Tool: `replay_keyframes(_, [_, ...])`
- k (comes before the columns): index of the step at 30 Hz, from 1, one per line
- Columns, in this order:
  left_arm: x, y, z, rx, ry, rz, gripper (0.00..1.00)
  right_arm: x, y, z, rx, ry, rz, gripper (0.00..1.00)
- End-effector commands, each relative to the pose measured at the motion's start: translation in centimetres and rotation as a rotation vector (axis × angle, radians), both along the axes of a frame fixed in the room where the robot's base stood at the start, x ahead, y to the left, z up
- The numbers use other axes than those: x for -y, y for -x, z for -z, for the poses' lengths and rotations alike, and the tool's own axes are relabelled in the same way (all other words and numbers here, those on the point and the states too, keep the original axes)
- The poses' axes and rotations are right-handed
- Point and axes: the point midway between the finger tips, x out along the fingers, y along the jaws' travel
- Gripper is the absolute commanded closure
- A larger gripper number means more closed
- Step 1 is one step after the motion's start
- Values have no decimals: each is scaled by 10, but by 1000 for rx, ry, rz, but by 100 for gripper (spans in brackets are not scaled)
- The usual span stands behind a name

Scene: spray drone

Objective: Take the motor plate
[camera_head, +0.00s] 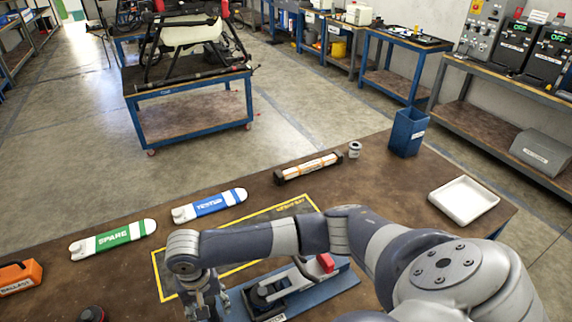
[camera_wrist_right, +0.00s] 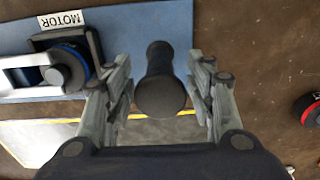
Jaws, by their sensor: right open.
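The blue motor plate (camera_head: 342,283) lies on the brown bench, partly hidden by my right arm. In the right wrist view the plate (camera_wrist_right: 122,18) carries a white MOTOR label (camera_wrist_right: 62,20), a black motor part with a blue ring (camera_wrist_right: 68,70) and a black rounded handle (camera_wrist_right: 162,90). In the head view a red-tipped lever (camera_head: 325,262) stands over the plate. My right gripper (camera_head: 207,305) is at the plate's left end. In the wrist view its open fingers (camera_wrist_right: 160,85) are on either side of the handle, with gaps showing. My left gripper is not in view.
A yellow-outlined mat (camera_head: 160,275) lies under the plate area. Around it are a green SPARE arm (camera_head: 113,239), a blue TESTED arm (camera_head: 209,204), an orange BALLAST block (camera_head: 20,276), a strapped bar (camera_head: 308,168), a blue bin (camera_head: 407,132) and a white tray (camera_head: 464,200).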

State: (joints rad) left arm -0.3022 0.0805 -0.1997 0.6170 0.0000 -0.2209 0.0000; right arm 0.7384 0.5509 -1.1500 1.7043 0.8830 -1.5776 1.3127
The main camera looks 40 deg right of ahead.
Motion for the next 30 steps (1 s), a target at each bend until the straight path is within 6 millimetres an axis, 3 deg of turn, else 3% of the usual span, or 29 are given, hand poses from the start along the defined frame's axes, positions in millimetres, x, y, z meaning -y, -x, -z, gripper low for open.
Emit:
replay_keyframes(6, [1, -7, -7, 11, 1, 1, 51, 1, -3, 24, 0, 0, 0, 50])
replay_keyframes(14, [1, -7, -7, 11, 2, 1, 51, 1, -3, 29, 1, 0, -1, 50])
replay_keyframes(17, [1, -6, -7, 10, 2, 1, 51, 1, -3, 28, 1, 0, -1, 68])
replay_keyframes(21, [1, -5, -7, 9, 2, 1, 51, 1, -3, 28, 1, 0, -1, 100])
replay_keyframes(30, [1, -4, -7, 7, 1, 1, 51, 2, -4, 26, 3, 4, -1, 100])
